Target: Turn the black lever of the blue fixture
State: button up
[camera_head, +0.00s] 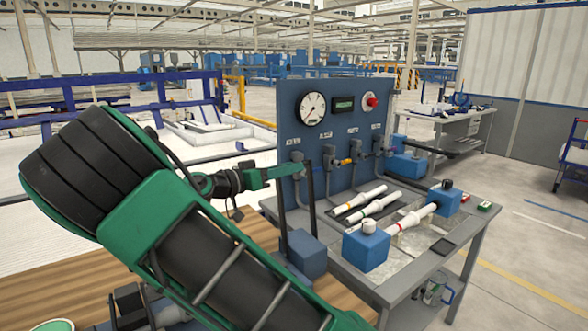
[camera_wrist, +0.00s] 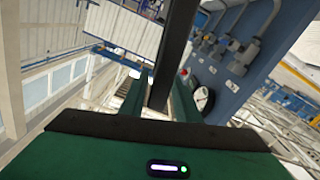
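The blue fixture (camera_head: 307,254) sits at the near left corner of the grey workbench, partly behind my arm. Two dark upright bars rise by it, a left one (camera_head: 282,215) and a right one (camera_head: 312,205); I cannot tell which is the black lever. My gripper (camera_head: 295,169) reaches from the left at the height of the bars' upper ends. In the wrist view, a black bar (camera_wrist: 174,45) runs down to between the two green fingers of my gripper (camera_wrist: 162,88). The fingers are apart, the bar closer to the right one. Contact cannot be made out.
A blue panel (camera_head: 330,115) with a gauge (camera_head: 312,108) and a red button (camera_head: 372,100) stands behind. White pipes (camera_head: 360,198) lie on the bench. Another pipe (camera_head: 412,219) spans two blue blocks (camera_head: 366,247). A wooden surface (camera_head: 70,285) lies under my arm.

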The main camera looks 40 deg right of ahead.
jog(key=a, duration=0.6)
jog(key=shift+w+a, duration=0.2)
jog(key=shift+a, duration=0.2)
jog(key=shift+f, duration=0.1)
